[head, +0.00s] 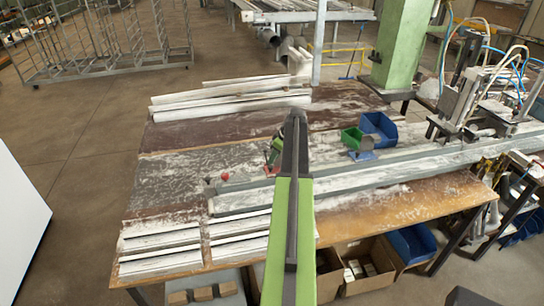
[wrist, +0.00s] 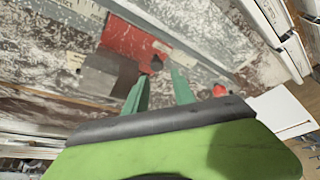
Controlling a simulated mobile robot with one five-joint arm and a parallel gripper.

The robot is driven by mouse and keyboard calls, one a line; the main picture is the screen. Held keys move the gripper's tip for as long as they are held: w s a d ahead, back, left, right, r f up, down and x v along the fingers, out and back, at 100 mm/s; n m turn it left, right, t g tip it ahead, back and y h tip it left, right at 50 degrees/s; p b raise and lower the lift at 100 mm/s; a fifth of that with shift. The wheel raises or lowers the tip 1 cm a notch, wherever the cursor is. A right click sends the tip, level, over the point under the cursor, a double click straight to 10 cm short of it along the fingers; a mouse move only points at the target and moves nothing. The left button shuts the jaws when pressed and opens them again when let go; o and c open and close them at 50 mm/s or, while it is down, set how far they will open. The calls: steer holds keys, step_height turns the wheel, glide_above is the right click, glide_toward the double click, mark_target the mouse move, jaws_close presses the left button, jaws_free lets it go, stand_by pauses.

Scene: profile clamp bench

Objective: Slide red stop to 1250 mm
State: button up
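The red stop (wrist: 134,42) is a red block with a small dark knob on its near side, at the top of the wrist view. In the head view only a small red part (head: 270,169) shows beside my arm. My gripper (wrist: 161,76) has two green fingers, apart and with nothing seen between them. Their tips point at the dark knob; whether they touch it I cannot tell. A pale strip with scale marks (wrist: 84,10) lies at the top left of the wrist view; its numbers are unreadable. The long grey rail (head: 365,178) runs across the bench.
A red round knob (wrist: 219,90) sits right of the fingers. Blue (head: 379,128) and green (head: 351,138) bins stand behind the rail. White profiles (head: 230,103) lie at the back and at the front left. A machine (head: 478,105) stands on the right.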

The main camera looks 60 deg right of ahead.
steer(key=p+v, duration=0.8)
steer(key=v, duration=0.3)
steer(key=shift+r+p, duration=0.2)
steer(key=shift+p, duration=0.2)
steer(key=shift+f, duration=0.1)
